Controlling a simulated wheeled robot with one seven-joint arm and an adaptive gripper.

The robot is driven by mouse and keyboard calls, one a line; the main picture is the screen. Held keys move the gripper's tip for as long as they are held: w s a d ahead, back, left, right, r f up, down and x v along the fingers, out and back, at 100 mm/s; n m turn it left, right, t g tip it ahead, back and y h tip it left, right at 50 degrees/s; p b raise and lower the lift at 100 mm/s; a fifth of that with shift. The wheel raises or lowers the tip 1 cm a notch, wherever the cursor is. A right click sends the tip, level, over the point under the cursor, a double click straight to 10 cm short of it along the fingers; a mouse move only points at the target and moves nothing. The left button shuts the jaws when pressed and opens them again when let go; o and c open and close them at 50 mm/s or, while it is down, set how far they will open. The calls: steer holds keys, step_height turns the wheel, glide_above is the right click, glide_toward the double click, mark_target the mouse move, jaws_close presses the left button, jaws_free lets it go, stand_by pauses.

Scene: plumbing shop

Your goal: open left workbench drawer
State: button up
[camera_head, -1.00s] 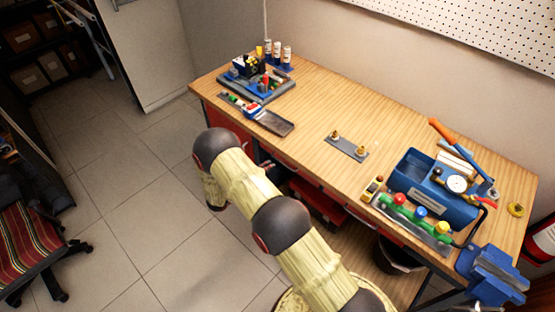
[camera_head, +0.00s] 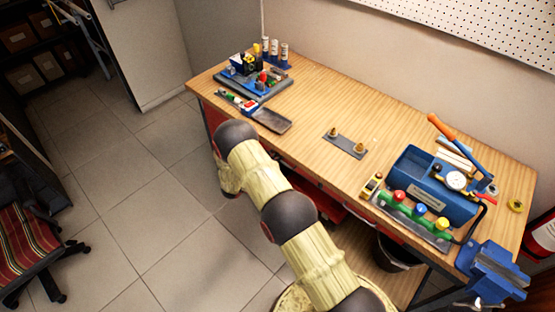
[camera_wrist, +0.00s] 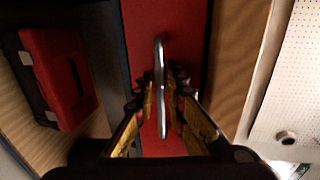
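The workbench drawer has a red front (camera_wrist: 184,25), seen close up in the wrist view with a shiny metal bar handle (camera_wrist: 161,90). My gripper (camera_wrist: 162,78) reaches toward the red front with one finger on each side of the handle. The fingers look open, with a narrow gap beside the bar; contact is not clear. In the head view the workbench (camera_head: 285,120) shows a strip of red front at its left end. My arm hides most of that drawer and my gripper there. The drawer looks shut, though its edges are partly hidden.
A red case (camera_wrist: 57,75) lies below, on the wooden lower shelf. A blue toolbox (camera_head: 435,190), a blue vise (camera_head: 492,272) and a tray of tools (camera_head: 262,88) are on the benchtop. A striped chair (camera_head: 25,240) stands at left. The tiled floor between is clear.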

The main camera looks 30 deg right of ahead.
steer(key=shift+c, duration=0.8)
jaws_close()
steer(key=f+v, duration=0.3)
steer(key=v, duration=1.1)
steer(key=a+f+v, duration=0.1)
steer(key=f+v, duration=0.2)
steer(key=v, duration=1.1)
steer(key=shift+s+a, duration=0.2)
steer(key=shift+s, duration=0.05)
steer(key=shift+o, duration=0.8)
jaws_free()
steer(key=shift+w, duration=0.1)
